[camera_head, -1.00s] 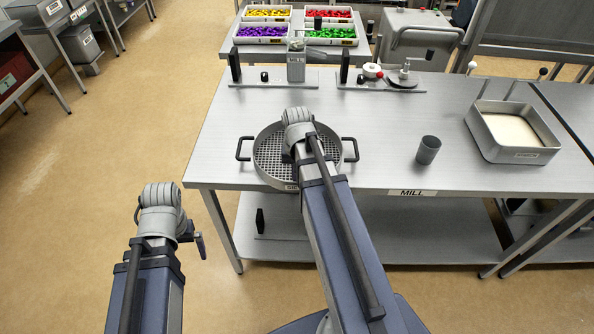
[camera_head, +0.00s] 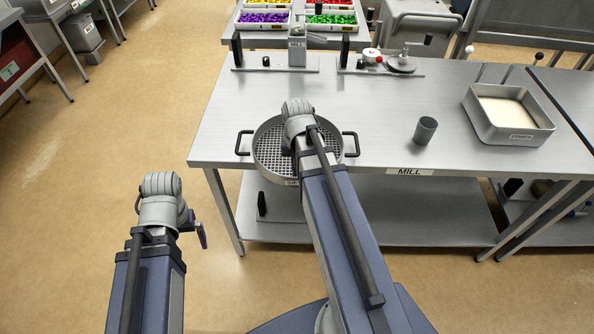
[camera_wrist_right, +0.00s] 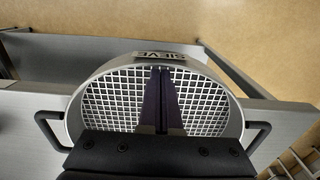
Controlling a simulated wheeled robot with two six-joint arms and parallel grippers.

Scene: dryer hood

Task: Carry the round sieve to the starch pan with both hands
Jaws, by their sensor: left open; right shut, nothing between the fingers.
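The round grey sieve (camera_head: 263,165) has a mesh floor and two dark side handles. It sits at the front edge of the mill table, its labelled front overhanging the edge. My right gripper is hidden behind its own arm in the head view. In the right wrist view its shut, empty fingers (camera_wrist_right: 162,75) reach inside the sieve (camera_wrist_right: 228,120) close to the labelled wall; contact is unclear. Both handles are free. My left gripper (camera_head: 200,236) is open and empty, left of the table over the floor. The starch pan (camera_head: 522,138), holding white material, stands at the table's right.
A grey cup (camera_head: 425,130) stands on the mill table (camera_head: 380,100) between sieve and pan. Fixtures with dark posts line the table's back. Crates of coloured pieces (camera_head: 262,22) are behind. A lower shelf (camera_head: 400,215) lies under the table. Open floor is at left.

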